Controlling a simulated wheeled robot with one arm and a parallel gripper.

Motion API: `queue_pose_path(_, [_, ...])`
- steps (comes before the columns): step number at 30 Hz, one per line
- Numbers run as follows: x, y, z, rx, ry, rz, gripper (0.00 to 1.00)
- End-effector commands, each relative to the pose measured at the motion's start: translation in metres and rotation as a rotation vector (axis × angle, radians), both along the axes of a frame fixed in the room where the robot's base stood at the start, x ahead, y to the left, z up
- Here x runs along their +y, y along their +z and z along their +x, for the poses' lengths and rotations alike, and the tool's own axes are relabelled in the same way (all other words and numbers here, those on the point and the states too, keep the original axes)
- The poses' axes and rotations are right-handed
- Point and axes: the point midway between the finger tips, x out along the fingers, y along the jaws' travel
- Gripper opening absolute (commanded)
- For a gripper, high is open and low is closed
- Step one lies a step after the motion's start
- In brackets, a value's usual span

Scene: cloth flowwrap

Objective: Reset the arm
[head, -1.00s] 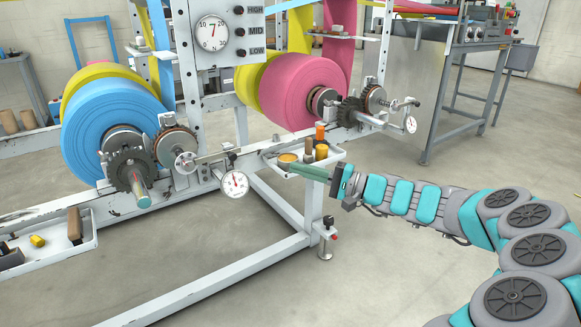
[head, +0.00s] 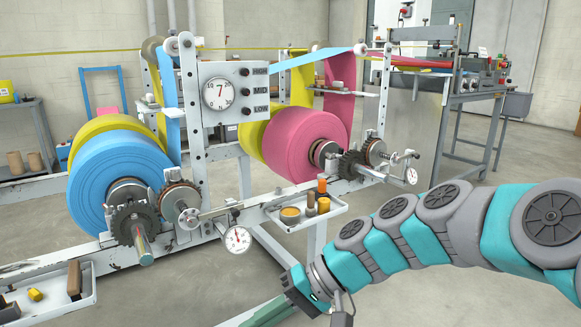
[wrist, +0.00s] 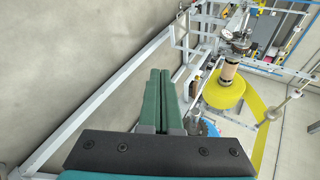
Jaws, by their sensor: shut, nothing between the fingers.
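My gripper (head: 262,314) shows at the bottom of the head view, its green fingers partly cut off by the lower edge. It is in front of the machine frame and apart from the rolls. In the wrist view my gripper (wrist: 160,74) has its two green fingers side by side, shut, with nothing held. My arm bends in from the right side of the head view.
The frame carries a blue roll (head: 118,182), a pink roll (head: 303,146) and a dial gauge (head: 237,240). A small tray (head: 309,219) with a few containers juts out near my arm. Another tray (head: 55,301) is at lower left. Open floor (head: 415,285) lies below my arm.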

Motion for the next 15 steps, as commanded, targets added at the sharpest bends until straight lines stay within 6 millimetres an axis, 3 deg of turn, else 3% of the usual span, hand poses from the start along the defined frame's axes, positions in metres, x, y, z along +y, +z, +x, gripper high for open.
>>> queue_pose_path(1, [-0.009,-0.007,-0.022,-0.006,0.021,-0.087,0.00])
queue_pose_path(6, [-0.058,-0.043,-0.082,-0.004,0.046,-0.390,0.00])
queue_pose_path(15, [-0.171,-0.074,-0.155,0.028,-0.038,-0.843,0.00])
